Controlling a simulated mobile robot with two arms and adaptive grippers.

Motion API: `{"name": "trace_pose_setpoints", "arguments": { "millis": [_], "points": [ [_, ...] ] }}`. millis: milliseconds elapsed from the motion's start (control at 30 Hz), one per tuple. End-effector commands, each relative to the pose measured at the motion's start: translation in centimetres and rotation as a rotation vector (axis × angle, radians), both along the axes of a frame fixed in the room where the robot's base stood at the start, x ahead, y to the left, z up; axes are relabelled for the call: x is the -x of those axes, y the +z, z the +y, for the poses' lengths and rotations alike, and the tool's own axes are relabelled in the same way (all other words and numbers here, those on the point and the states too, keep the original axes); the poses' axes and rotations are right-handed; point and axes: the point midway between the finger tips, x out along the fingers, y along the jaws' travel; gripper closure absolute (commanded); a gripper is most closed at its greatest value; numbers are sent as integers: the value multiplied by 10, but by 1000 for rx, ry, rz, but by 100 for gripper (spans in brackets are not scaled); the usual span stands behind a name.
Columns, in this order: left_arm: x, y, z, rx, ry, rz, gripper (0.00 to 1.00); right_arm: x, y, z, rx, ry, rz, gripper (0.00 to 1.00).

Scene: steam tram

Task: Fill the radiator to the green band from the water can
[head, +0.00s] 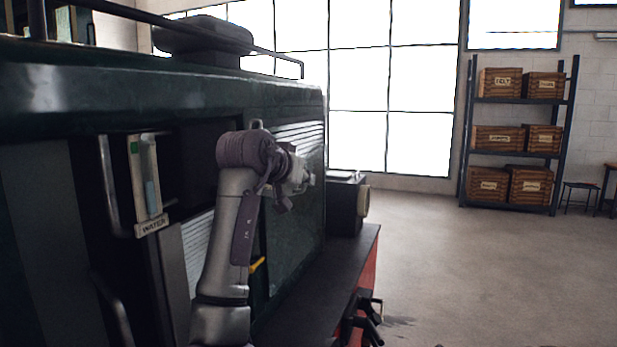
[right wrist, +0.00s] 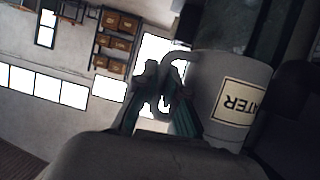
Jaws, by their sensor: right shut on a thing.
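The radiator's gauge (head: 150,185) is on the dark green tram side at left in the head view, above a WATER plate (head: 152,227). Its green band (head: 134,147) is near the top, and the bluish column in the glass stands below the band. My right gripper (head: 300,176) is right of the gauge, by the tram's louvred panel. In the right wrist view the grey water can (right wrist: 205,85) has a cream WATER label, seen upside down. My right gripper (right wrist: 158,95) is shut on its handle (right wrist: 172,56). The can is not clearly visible in the head view. My left gripper is out of view.
A dark ledge (head: 345,275) runs along the tram's front, with black fittings (head: 367,320) below. A lamp-like box (head: 345,203) stands on it. A shelf rack with wooden crates (head: 505,185) is at back right. The floor between is clear.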

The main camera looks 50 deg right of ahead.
Motion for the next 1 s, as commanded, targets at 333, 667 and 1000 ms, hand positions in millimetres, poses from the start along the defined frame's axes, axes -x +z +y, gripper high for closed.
{"name": "trace_pose_setpoints", "arguments": {
  "millis": [333, 667, 1000],
  "points": [
    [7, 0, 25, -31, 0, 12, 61, 13, -9, -2, 31, 0, 218, 100],
    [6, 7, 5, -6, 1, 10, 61, 15, -4, -2, 36, -1, 239, 100],
    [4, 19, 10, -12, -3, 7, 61, 18, 1, 0, 44, -1, 305, 100]
  ]
}}
